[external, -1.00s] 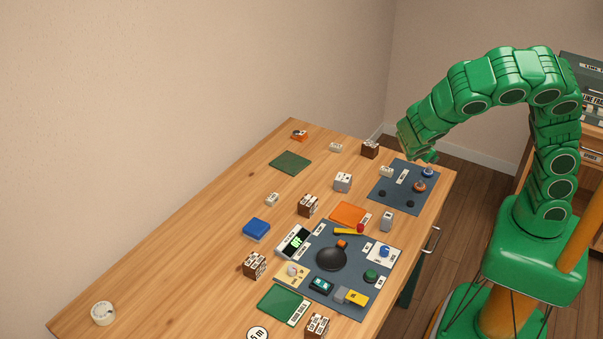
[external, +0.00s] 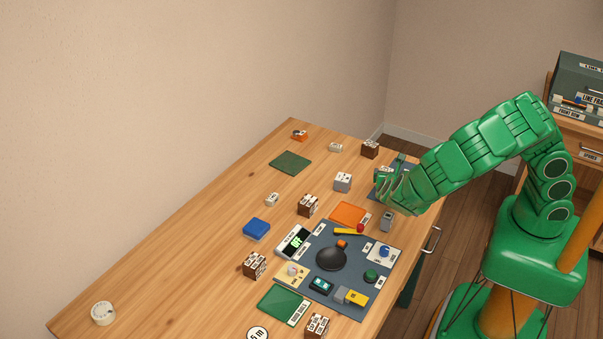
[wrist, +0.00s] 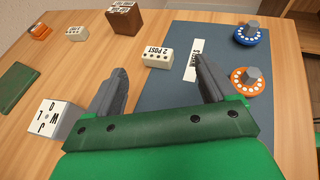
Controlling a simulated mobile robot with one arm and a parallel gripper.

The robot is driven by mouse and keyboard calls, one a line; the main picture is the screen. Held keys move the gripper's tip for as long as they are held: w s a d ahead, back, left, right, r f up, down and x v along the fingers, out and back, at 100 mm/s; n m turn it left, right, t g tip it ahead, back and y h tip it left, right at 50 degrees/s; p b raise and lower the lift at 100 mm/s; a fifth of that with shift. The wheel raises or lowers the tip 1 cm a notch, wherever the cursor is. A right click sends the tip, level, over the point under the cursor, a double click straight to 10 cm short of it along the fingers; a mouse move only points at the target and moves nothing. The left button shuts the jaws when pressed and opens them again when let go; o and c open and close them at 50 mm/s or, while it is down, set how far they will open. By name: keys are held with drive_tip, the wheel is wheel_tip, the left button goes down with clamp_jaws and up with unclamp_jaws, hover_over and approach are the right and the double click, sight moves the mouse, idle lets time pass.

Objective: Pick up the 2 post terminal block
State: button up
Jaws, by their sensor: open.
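The 2 post terminal block (wrist: 157,52) is a small cream block with dark holes and "2 POST" printed on its side. In the wrist view it sits on the left edge of the dark blue-grey mat (wrist: 178,90), just ahead of and between my fingertips. My gripper (wrist: 160,66) is open and empty, its two grey fingers spread apart. In the external view my gripper (external: 384,181) is low over the mat's left part and largely hides the block.
A "POSTS" label (wrist: 192,62) lies right of the block. An orange dial (wrist: 246,80) and a blue dial (wrist: 251,34) stand further right. A brown block (wrist: 124,18) is behind left, and a white lettered block (wrist: 54,119) is near left.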

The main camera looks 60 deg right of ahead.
sight(387, 170)
drive_tip(key=shift+w+a+f+x, duration=0.1)
drive_tip(key=shift+x, duration=1.05)
drive_tip(key=shift+w+a+f+x, duration=0.1)
drive_tip(key=shift+f+x, duration=0.05)
drive_tip(key=shift+x, duration=1.05)
drive_tip(key=shift+a+f+x, duration=0.1)
drive_tip(key=shift+x, duration=1.05)
drive_tip(key=c, duration=1.1)
